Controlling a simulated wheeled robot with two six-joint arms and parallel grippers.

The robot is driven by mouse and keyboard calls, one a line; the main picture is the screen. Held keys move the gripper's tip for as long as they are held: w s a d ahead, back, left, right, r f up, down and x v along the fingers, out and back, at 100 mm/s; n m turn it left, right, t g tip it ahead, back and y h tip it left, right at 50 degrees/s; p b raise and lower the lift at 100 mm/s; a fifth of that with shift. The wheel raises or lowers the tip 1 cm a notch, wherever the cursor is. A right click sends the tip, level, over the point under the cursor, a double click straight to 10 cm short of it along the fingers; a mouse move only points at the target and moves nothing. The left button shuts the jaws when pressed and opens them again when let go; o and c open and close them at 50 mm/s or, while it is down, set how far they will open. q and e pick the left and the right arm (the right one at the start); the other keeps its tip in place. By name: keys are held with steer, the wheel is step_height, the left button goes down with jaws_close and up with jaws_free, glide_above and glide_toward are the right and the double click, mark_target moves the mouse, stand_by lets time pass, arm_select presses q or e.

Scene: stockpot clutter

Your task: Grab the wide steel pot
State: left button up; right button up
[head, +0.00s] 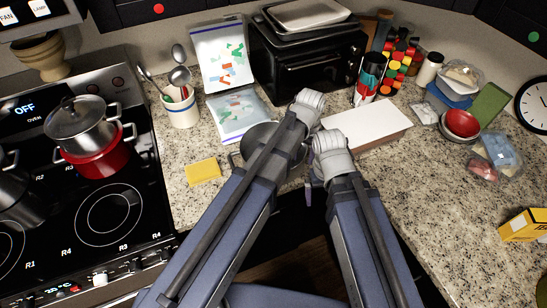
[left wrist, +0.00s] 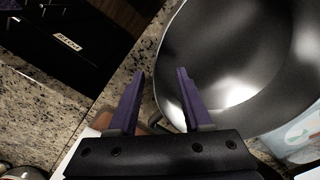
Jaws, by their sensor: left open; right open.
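The wide steel pot (head: 258,133) is a dark, round vessel on the counter, mostly hidden behind my left arm in the head view. In the left wrist view the pot (left wrist: 225,50) fills the upper right, showing its grey inside and curved rim. My left gripper (left wrist: 160,72) is open. Its purple fingers appear on either side of the pot's near rim, one over the pot and one outside it; contact cannot be told. My right gripper (head: 310,188) is open near the counter's front edge, right of the pot, with its fingers largely hidden by the arm.
A yellow sponge (head: 203,172), a utensil crock (head: 182,108) and bags (head: 238,112) lie left of the pot. A toaster oven (head: 305,65) stands behind. A white-topped box (head: 365,127) is right. The stove holds a red pot (head: 98,160). Front right counter is mostly clear.

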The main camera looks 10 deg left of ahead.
arm_select(q)
step_height(320, 180, down, 4)
steer(key=b, duration=0.2)
steer(key=shift+d+r+b, duration=0.15)
steer(key=shift+b, duration=0.25)
steer(key=shift+r, duration=0.1)
steer(key=shift+c, duration=0.3)
jaws_close()
stand_by(0.6)
